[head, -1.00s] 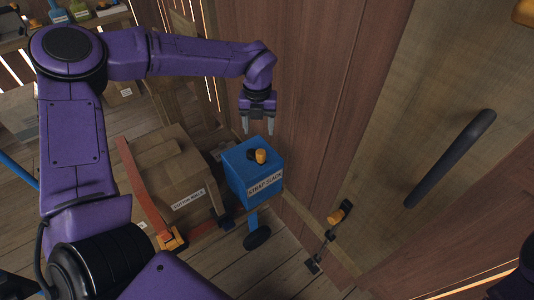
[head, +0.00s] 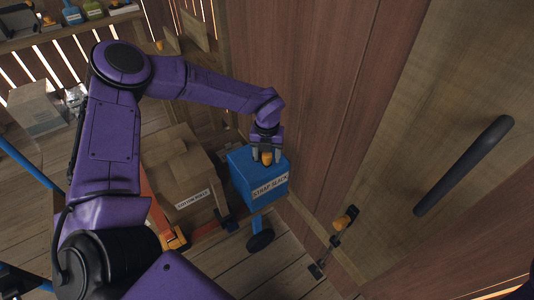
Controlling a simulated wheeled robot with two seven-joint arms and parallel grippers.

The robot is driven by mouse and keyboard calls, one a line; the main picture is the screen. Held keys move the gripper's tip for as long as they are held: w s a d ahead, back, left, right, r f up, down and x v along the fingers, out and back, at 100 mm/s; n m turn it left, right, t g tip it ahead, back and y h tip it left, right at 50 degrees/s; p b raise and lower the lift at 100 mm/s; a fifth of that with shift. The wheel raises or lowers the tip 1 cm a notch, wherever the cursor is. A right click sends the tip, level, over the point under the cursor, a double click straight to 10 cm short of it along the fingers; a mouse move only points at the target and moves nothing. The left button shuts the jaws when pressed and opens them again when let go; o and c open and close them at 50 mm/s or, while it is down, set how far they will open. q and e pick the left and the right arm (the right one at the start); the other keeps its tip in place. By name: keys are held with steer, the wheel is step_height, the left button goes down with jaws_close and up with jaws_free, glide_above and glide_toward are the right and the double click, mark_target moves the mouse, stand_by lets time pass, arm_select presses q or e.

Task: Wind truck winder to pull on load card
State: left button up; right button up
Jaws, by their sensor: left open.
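A blue box (head: 257,183) labelled "STRAP SLACK" stands on the truck beside the cardboard load. An orange knob (head: 266,158) shows on top of it. My left gripper (head: 267,155) points down at the top of the blue box, its open fingers around or just beside the knob; I cannot tell whether they touch it. A cardboard box (head: 182,172) with a white label sits to the left of the blue box. An orange-red strap (head: 157,215) runs down its left side to an orange fitting (head: 176,243). My right gripper is not in view.
A wooden wall and a door with a dark handle (head: 464,165) close off the right. An orange-tipped latch (head: 344,219) is low by the door. A shelf with bottles (head: 72,14) is at the far left. Bare floor planks lie in front of the truck.

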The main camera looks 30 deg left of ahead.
mark_target(247, 166)
arm_select(q)
steer(key=c, duration=1.1)
steer(key=shift+o, duration=0.2)
steer(key=shift+m, duration=0.3)
steer(key=m+p, duration=0.1)
steer(key=s+a+m+p, duration=0.1)
steer(key=m+p, duration=0.1)
steer(key=shift+s+r, duration=0.2)
steer(key=shift+s, duration=0.05)
steer(key=m+p, duration=0.1)
steer(key=m, duration=0.1)
steer(key=s+a+m+p, duration=0.1)
steer(key=m, duration=0.2)
steer(key=shift+s+a, duration=0.1)
steer(key=shift+a, duration=0.1)
steer(key=m, duration=0.1)
steer(key=a+m+p, duration=0.1)
steer(key=m, duration=0.1)
steer(key=a+m+p, duration=0.1)
steer(key=shift+s, duration=0.3)
steer(key=shift+a+f+m+p, duration=0.1)
steer(key=shift+a+m+p, duration=0.3)
steer(key=shift+m, duration=0.65)
steer(key=shift+a+f+m+p, duration=0.1)
steer(key=shift+a+m+p, duration=0.25)
steer(key=shift+m, duration=0.7)
